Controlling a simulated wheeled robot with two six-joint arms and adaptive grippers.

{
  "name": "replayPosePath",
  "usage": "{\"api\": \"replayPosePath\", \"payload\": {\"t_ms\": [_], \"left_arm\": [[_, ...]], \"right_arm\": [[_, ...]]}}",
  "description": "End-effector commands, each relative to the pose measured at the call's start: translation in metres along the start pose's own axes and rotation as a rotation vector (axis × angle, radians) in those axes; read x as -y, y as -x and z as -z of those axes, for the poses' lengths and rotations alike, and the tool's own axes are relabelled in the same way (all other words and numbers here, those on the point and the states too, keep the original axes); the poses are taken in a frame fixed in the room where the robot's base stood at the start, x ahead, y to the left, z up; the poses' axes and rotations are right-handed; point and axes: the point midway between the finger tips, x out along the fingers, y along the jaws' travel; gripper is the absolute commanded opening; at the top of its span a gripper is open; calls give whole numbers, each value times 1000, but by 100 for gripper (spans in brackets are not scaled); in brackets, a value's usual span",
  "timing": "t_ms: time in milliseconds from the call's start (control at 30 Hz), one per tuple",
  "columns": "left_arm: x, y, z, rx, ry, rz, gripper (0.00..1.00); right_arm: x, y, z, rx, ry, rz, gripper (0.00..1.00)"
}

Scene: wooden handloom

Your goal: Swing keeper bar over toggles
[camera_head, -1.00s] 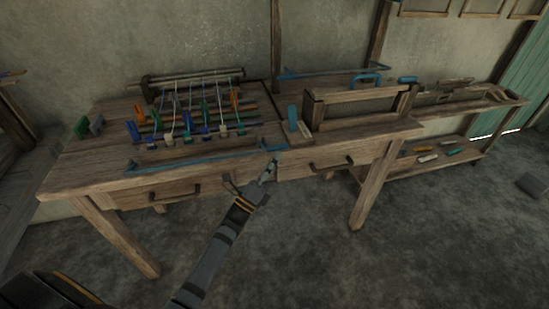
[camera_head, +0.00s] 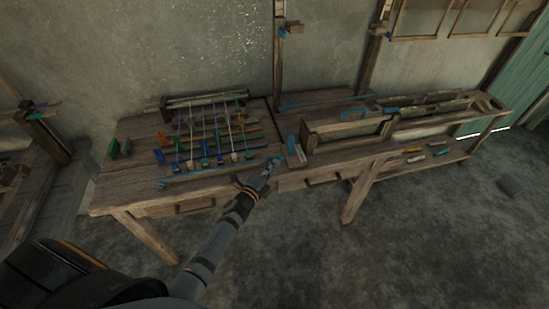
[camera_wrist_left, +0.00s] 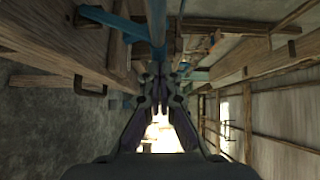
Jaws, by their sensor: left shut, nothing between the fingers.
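The blue keeper bar (camera_head: 215,174) runs along the front edge of the loom table, in front of the coloured toggles. The toggles (camera_head: 205,162) are small blue, green, orange and pale pieces on and below several cords; their exact positions are too small to tell. My left gripper (camera_head: 271,168) is at the right end of the bar, shut and empty. In the left wrist view my left gripper's fingers (camera_wrist_left: 160,88) point at a blue bar (camera_wrist_left: 156,22) running away from them. I cannot tell whether they touch it. My right gripper is out of view.
The loom table (camera_head: 110,190) stands against the wall. A wooden frame (camera_head: 350,130) and a blue upright piece (camera_head: 292,146) are right of the cords. The floor (camera_head: 330,260) in front is clear.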

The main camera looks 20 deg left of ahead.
Motion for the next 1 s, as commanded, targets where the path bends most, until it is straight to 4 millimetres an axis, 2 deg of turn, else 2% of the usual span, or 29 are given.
{"api": "replayPosePath", "payload": {"t_ms": [33,400,567,733,1000], "left_arm": [[14,-2,-2,0,21,-25,0],[24,-20,-20,-1,38,-39,0],[27,-27,-27,-1,120,-123,0],[28,-36,-36,0,126,-125,0],[26,-50,-50,-1,126,-124,0]], "right_arm": [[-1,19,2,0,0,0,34],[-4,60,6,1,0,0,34],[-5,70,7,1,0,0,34],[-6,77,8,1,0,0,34],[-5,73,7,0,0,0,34]]}}
